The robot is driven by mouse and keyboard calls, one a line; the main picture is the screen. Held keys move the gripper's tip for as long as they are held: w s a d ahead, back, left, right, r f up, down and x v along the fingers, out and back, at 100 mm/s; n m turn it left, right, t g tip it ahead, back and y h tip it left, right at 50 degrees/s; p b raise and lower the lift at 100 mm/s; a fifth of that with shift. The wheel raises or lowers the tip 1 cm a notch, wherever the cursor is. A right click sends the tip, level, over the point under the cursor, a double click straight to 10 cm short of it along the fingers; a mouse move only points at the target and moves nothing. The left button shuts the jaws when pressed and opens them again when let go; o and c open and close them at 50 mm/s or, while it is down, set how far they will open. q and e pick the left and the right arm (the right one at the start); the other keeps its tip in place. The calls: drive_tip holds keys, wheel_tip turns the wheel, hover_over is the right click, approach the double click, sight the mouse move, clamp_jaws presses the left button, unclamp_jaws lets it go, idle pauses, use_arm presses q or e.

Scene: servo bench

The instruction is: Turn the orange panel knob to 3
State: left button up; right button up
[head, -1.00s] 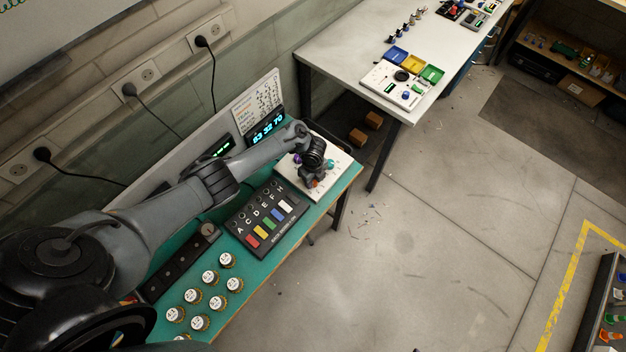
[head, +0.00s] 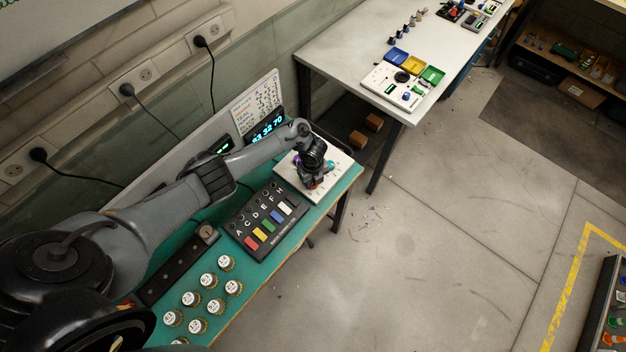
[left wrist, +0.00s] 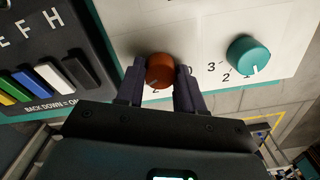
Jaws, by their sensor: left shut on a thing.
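The orange knob (left wrist: 160,70) sits on a white panel (left wrist: 130,20) in the left wrist view. My left gripper (left wrist: 160,82) is shut on it, one finger on each side. In the head view my left gripper (head: 316,176) reaches down onto the white panel at the far end of the green bench and hides most of the knob. My right gripper is not in view.
A teal knob (left wrist: 247,55) with digits beside it stands right of the orange one. A black box with coloured keys (head: 265,218) lies left of the panel. Several round labelled caps (head: 208,281) stand on the green bench (head: 240,309). A display (head: 268,130) stands behind.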

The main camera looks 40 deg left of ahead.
use_arm(q)
drive_tip(key=o, duration=1)
drive_tip(key=shift+o, duration=0.2)
drive_tip(key=shift+r, duration=0.1)
wheel_tip(320, 180, up, 11)
drive_tip(key=p, duration=0.2)
drive_tip(key=shift+f, duration=0.2)
